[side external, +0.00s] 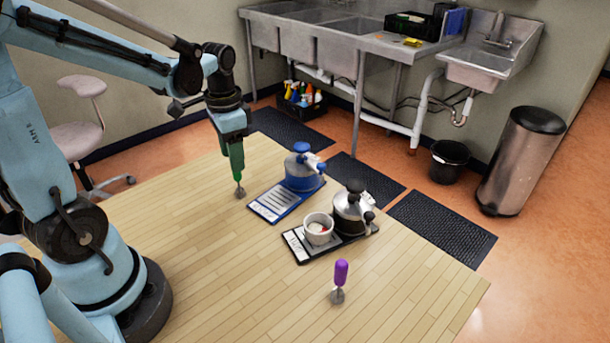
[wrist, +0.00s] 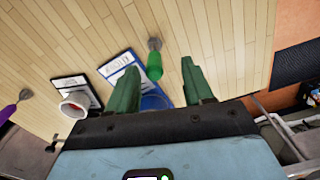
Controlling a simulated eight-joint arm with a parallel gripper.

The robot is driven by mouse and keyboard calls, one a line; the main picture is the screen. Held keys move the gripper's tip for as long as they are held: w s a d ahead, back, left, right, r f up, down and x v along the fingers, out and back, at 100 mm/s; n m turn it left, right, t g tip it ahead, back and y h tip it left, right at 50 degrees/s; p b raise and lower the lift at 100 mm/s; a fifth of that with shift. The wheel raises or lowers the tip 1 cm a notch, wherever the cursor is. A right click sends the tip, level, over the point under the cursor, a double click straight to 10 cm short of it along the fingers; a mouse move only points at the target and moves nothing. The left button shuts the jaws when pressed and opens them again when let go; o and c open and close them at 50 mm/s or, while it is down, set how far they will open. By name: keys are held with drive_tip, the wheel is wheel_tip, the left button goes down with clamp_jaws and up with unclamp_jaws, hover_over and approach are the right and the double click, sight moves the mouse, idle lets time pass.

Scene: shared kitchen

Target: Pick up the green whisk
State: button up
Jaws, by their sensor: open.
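The green whisk (wrist: 154,66) stands on the wooden table, its green handle up and its grey foot down. In the side external view the whisk (side external: 239,190) is at the far part of the table, left of the blue appliance. My gripper (side external: 235,160) points down directly over it, and the green fingers blend with the green handle. In the wrist view my gripper (wrist: 158,68) is open, and the handle shows between its two fingertips. I cannot tell how far the handle reaches between the fingers, or whether they touch it.
A blue appliance (side external: 303,176) stands on a blue-edged board (side external: 273,203). A black and silver appliance (side external: 350,214) and white cup (side external: 318,231) stand on a dark board (side external: 297,247). A purple-handled tool (side external: 340,273) stands near the front. The table's left part is clear.

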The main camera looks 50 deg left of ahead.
sight(238, 179)
drive_tip(key=shift+d+f, duration=0.15)
drive_tip(key=shift+f, duration=1.1)
drive_tip(key=shift+d+f, duration=0.15)
drive_tip(key=shift+f, duration=1.05)
clamp_jaws()
